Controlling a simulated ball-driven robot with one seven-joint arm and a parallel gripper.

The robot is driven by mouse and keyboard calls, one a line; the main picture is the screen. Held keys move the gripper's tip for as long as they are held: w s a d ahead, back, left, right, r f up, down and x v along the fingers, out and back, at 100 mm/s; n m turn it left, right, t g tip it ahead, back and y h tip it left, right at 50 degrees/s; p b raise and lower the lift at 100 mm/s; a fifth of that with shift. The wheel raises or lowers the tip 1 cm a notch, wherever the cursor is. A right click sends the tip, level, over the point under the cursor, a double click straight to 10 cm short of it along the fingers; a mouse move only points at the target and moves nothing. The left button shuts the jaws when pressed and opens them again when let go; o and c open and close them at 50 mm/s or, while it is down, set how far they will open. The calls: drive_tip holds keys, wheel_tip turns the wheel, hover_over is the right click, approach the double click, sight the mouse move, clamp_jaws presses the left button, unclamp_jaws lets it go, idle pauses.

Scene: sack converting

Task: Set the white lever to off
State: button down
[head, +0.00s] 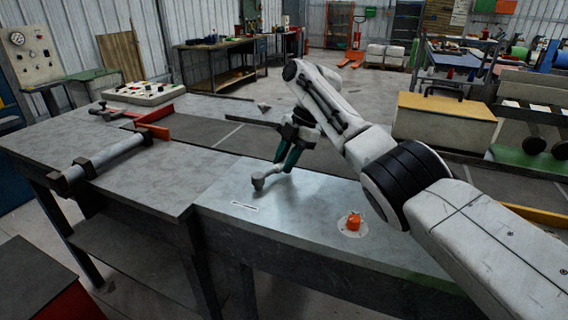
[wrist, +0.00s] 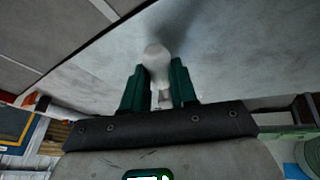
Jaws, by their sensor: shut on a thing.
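The white lever (head: 259,182) stands on the near edge of the grey metal table, with a pale rounded knob. My gripper (head: 280,166) reaches down to it from the upper right, its green fingers around the lever. In the wrist view my gripper (wrist: 158,84) has a green finger on each side of the white lever (wrist: 156,60) and is shut on it. The knob sticks out past the fingertips. The lever's base is mostly hidden, and I cannot read its position.
A flat pale marking (head: 244,206) lies left of the lever. An orange knob (head: 353,222) on a round plate sits to its right. A metal bar (head: 100,162) and a red-orange bar (head: 152,123) lie on the left table. The table top around the lever is mostly clear.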

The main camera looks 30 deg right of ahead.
drive_tip(key=shift+w+r+n+b, duration=0.1)
drive_tip(key=shift+w+n+b, duration=0.25)
drive_tip(key=shift+n+b, duration=0.15)
idle(0.6)
drive_tip(key=c, duration=0.9)
unclamp_jaws()
